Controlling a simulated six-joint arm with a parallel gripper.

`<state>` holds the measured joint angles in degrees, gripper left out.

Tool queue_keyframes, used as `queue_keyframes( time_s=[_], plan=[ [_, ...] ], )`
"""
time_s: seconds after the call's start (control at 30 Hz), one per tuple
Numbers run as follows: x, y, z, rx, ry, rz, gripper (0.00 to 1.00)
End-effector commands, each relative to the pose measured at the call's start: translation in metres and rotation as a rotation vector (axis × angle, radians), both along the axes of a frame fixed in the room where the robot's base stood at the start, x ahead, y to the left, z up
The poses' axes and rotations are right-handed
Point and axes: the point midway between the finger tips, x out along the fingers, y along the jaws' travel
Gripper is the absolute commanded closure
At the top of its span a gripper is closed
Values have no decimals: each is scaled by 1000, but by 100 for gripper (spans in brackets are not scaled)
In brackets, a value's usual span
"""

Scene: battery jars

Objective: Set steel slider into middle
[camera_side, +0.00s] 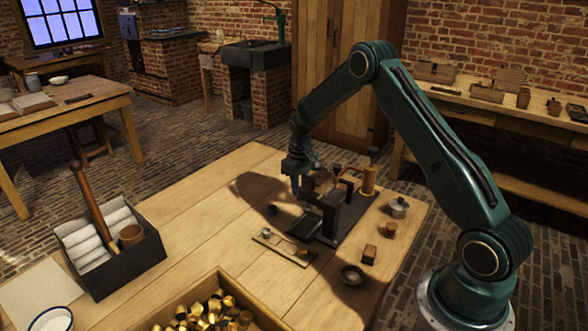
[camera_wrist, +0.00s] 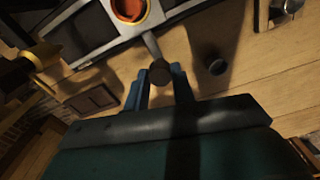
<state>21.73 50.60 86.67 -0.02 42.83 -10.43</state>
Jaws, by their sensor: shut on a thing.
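The steel slider (camera_wrist: 151,44) shows in the wrist view as a short grey rod with a round dark knob. The blue fingers of my gripper (camera_wrist: 158,88) are on either side of the knob and shut on it. The rod's far end meets a grey metal frame (camera_wrist: 92,35) beside an orange-rimmed round opening (camera_wrist: 130,9). Whether the rod is inside the frame or only against it I cannot tell. In the side view my gripper (camera_side: 295,188) points down at the left of the dark apparatus (camera_side: 331,216); the slider is too small to make out there.
A brass cylinder (camera_side: 370,178) stands behind the apparatus. A lidded pot (camera_side: 398,207), a wooden block (camera_side: 369,254) and a small bowl (camera_side: 352,275) stand to the right and front. A wooden strip (camera_side: 299,256) lies in front.

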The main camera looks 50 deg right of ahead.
Motion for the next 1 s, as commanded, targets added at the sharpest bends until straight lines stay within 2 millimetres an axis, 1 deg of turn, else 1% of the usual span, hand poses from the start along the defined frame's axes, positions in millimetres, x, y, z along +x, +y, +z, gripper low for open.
queue_keyframes(
  time_s=[0.03,0.07,0.33,0.37,0.4,0.47,0.8,1.0],
  plan=[
    [1,-6,1,-2,-4,-3,100],
    [1,-7,1,-2,-4,-2,100],
    [1,-7,1,-2,-4,0,100],
    [1,-7,1,-2,-4,0,73],
    [1,-7,1,-2,-4,0,66],
    [1,-7,1,-2,-4,0,54],
    [0,-7,1,-1,-2,0,53],
    [0,-7,10,-2,-3,0,53]
  ],
)
